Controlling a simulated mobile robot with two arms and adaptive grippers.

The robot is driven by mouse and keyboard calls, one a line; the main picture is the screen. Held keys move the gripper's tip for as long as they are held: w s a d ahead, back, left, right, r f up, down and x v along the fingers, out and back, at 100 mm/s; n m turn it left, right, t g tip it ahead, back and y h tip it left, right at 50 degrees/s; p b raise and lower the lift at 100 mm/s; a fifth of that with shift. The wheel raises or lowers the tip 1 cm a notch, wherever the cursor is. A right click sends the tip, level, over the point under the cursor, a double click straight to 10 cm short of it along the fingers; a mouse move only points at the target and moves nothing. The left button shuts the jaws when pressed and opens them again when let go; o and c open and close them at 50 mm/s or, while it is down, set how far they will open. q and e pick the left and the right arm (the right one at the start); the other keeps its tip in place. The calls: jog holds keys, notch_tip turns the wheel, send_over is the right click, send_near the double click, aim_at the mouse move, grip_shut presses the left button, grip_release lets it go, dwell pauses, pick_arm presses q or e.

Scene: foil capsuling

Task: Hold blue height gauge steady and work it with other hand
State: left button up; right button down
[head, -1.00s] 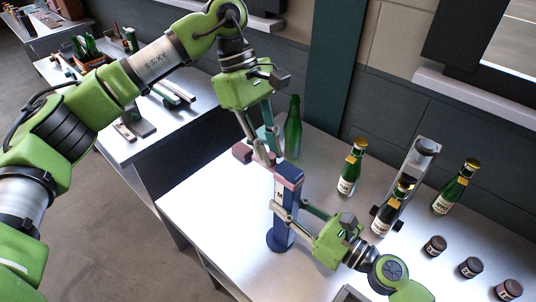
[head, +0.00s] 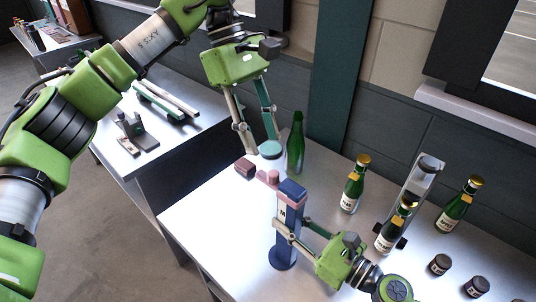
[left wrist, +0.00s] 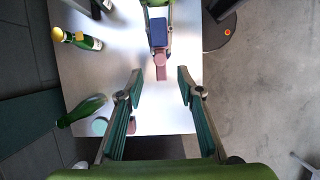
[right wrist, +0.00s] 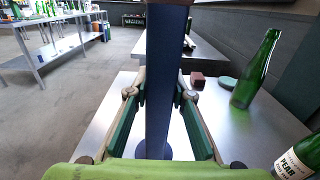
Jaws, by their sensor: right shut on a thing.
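The blue height gauge (head: 286,232) stands upright on its round base on the metal table. A pink jaw (head: 270,178) juts from its top, to the left in the head view. My right gripper (head: 287,228) is shut on the gauge's column. In the right wrist view the blue column (right wrist: 165,80) stands between the fingers. My left gripper (head: 258,148) is open and empty, above and behind the pink jaw, apart from it. In the left wrist view, the pink jaw (left wrist: 160,68) lies ahead, centred beyond the open fingers (left wrist: 160,85).
A plain green bottle (head: 296,145), a teal disc (head: 271,149) and a dark red block (head: 245,167) stand behind the gauge. Labelled bottles (head: 352,185), a metal stand (head: 421,180) and dark jars (head: 439,264) are at right. The table's left part is clear.

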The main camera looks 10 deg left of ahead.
pick_arm(q)
jog(key=v, duration=0.4)
jog(key=shift+a+r, duration=0.1)
jog(key=shift+r, duration=0.3)
jog(key=shift+w, duration=0.1)
pick_arm(e)
jog(key=c, duration=1.7)
grip_release()
